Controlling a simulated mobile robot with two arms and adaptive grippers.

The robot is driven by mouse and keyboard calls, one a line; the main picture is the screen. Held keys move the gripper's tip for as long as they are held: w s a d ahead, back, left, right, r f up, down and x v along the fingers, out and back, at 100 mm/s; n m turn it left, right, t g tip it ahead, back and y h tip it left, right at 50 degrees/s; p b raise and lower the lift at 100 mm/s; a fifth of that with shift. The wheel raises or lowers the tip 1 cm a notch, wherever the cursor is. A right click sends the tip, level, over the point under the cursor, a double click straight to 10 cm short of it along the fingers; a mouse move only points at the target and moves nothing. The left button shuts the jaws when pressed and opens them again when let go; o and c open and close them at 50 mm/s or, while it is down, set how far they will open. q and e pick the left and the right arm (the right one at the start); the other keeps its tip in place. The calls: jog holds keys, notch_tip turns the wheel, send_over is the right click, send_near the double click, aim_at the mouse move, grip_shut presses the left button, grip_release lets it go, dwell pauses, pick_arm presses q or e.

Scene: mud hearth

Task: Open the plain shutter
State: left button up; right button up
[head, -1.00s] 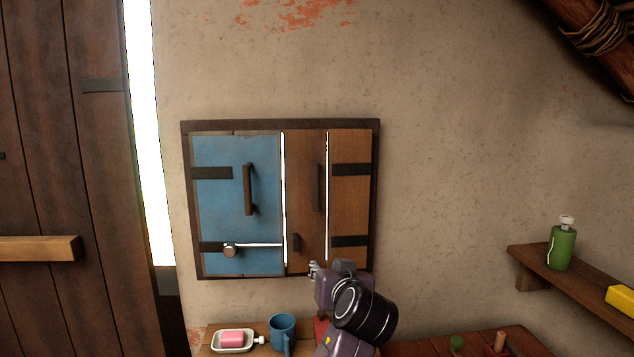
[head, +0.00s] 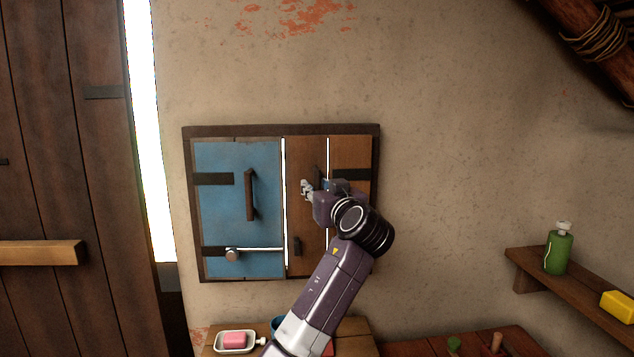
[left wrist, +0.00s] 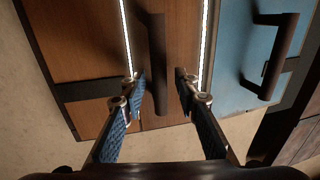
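The plain brown wooden shutter (head: 306,155) is the right leaf in a dark wall frame and looks closed. Its dark vertical handle (left wrist: 157,50) shows in the left wrist view and is mostly covered by my gripper in the head view. My left gripper (head: 314,188) is in front of this handle. In the left wrist view my left gripper (left wrist: 161,80) is open, with one finger on each side of the handle in the picture. I see no clear contact. My right gripper is not in view.
The blue shutter (head: 215,215) beside it has its own handle (head: 250,195) and a round metal knob (head: 232,254) with a thin rod. Below are a soap dish (head: 235,342) and a partly hidden blue mug (head: 277,325). A shelf (head: 525,262) with a green bottle (head: 558,250) is at right.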

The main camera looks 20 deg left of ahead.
pick_arm(q)
jog(key=shift+w+a, duration=0.1)
jog(key=shift+w, duration=0.05)
jog(key=shift+c, duration=0.7)
grip_shut()
jog(key=shift+f, duration=0.1)
